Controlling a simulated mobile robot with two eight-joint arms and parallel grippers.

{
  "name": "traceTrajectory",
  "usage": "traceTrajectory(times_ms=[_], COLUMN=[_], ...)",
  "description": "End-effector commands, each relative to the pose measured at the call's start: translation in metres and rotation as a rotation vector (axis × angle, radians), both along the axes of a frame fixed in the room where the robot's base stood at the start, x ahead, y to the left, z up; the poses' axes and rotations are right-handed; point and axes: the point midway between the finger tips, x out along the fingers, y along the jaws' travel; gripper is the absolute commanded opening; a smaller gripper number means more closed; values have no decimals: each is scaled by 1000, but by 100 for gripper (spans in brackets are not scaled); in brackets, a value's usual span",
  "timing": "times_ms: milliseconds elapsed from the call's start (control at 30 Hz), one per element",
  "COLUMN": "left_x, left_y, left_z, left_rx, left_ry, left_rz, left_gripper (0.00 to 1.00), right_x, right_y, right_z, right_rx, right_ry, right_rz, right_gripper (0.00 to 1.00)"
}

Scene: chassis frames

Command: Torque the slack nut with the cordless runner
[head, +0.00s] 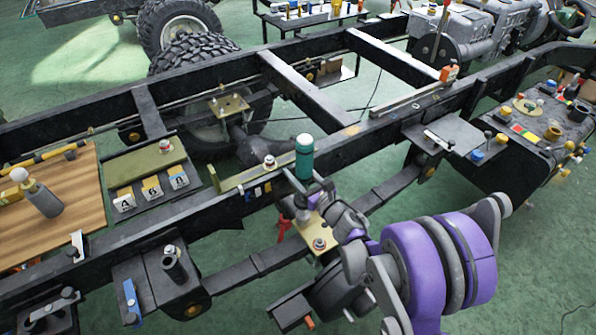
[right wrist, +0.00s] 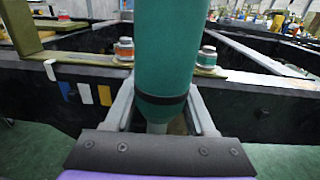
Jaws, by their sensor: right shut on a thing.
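The cordless runner, a teal cylinder with a dark band near its lower end (head: 304,157), stands upright in my right gripper (head: 302,188). In the right wrist view the runner (right wrist: 168,50) is between the two grey fingers (right wrist: 163,115), which are shut on it. A nut (head: 269,161) sits on an olive bracket (head: 235,178) on the frame rail, left of the runner. I cannot tell which is slack. The runner's tip is partly hidden. My left gripper is out of view.
The black chassis rail (head: 375,133) runs diagonally behind the gripper. A brass plate with a nut (head: 319,244) is close to my right arm. Label blocks (head: 151,188) and a wooden board (head: 75,215) are at left. An orange-capped item (head: 449,74) stands on the rail.

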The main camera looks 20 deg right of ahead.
Motion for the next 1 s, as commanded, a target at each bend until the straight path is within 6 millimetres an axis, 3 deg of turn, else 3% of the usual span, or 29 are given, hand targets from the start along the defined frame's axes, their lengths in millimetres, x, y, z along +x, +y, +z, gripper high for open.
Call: traceTrajectory(times_ms=[1000], left_x=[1], left_y=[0], left_z=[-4], left_rx=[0], left_ry=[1], left_rz=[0], left_gripper=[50], right_x=[0], right_y=[0], right_z=[-4], right_rx=[1], right_ry=[-1], right_rz=[1], right_gripper=[0])
